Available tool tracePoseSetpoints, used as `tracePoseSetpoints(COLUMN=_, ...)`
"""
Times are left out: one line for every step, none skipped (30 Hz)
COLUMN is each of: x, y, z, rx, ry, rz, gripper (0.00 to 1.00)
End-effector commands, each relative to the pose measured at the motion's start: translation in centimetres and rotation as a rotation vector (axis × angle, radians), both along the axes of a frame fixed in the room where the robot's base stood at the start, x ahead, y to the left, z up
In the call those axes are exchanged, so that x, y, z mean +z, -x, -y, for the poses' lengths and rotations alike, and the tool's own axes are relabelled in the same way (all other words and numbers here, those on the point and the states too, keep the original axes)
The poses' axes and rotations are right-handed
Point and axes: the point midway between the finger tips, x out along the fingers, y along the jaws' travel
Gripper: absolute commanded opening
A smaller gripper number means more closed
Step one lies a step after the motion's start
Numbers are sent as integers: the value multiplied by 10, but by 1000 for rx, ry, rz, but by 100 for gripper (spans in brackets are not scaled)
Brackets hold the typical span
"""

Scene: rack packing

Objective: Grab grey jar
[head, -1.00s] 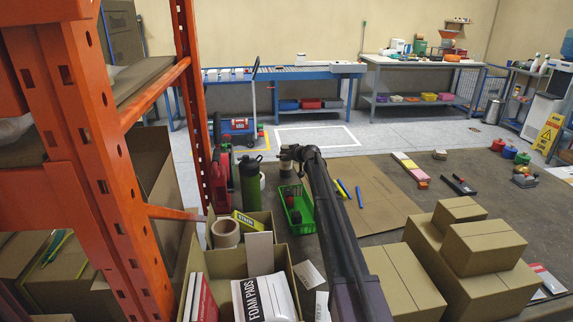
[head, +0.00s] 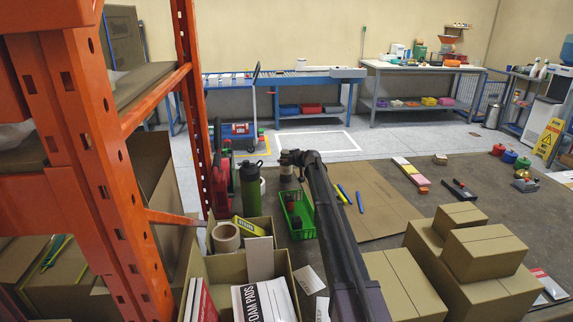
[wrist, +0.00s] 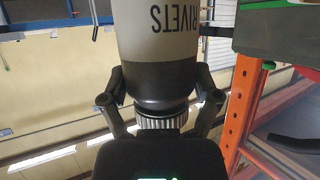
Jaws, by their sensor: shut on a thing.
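The grey jar (wrist: 165,30), lettered RIVETS, fills the upper middle of the wrist view. Its light grey body has a dark band beside the ridged cap; its far end is cut off by the frame. My gripper (wrist: 161,88) is shut on it, with a finger on each side of the dark band near the cap. In the head view my gripper (head: 291,158) is at the end of the dark arm, and the jar (head: 286,174) shows small just below it, partly hidden.
A green bottle (head: 250,186) stands left of the jar, and a green basket (head: 309,228) is close in front. Open cardboard boxes (head: 228,268) and an orange rack (head: 92,160) crowd the left. Closed cartons (head: 484,249) are stacked at the right.

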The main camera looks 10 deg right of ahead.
Motion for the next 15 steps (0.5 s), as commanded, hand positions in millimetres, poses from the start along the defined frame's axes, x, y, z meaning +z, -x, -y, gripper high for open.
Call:
tracePoseSetpoints(x=0, y=0, z=0, rx=1, ry=0, rz=0, gripper=19)
tracePoseSetpoints(x=1, y=0, z=0, rx=0, ry=0, rz=0, gripper=19)
tracePoseSetpoints(x=2, y=0, z=0, rx=0, ry=0, rz=0, gripper=19)
tracePoseSetpoints(x=2, y=0, z=0, rx=0, ry=0, rz=0, gripper=19)
tracePoseSetpoints(x=3, y=0, z=0, rx=0, ry=0, rz=0, gripper=19)
tracePoseSetpoints(x=4, y=0, z=0, rx=0, ry=0, rz=0, gripper=19)
tracePoseSetpoints(x=6, y=0, z=0, rx=0, ry=0, rz=0, gripper=19)
tracePoseSetpoints(x=7, y=0, z=0, rx=0, ry=0, rz=0, gripper=19)
tracePoseSetpoints(x=9, y=0, z=0, rx=0, ry=0, rz=0, gripper=19)
tracePoseSetpoints(x=11, y=0, z=0, rx=0, ry=0, rz=0, gripper=19)
tracePoseSetpoints(x=12, y=0, z=1, rx=0, ry=-1, rz=0, gripper=19)
tracePoseSetpoints(x=15, y=0, z=1, rx=0, ry=-1, rz=0, gripper=19)
tracePoseSetpoints(x=18, y=0, z=1, rx=0, ry=-1, rz=0, gripper=19)
tracePoseSetpoints(x=20, y=0, z=1, rx=0, ry=-1, rz=0, gripper=19)
tracePoseSetpoints(x=23, y=0, z=1, rx=-1, ry=0, rz=0, gripper=19)
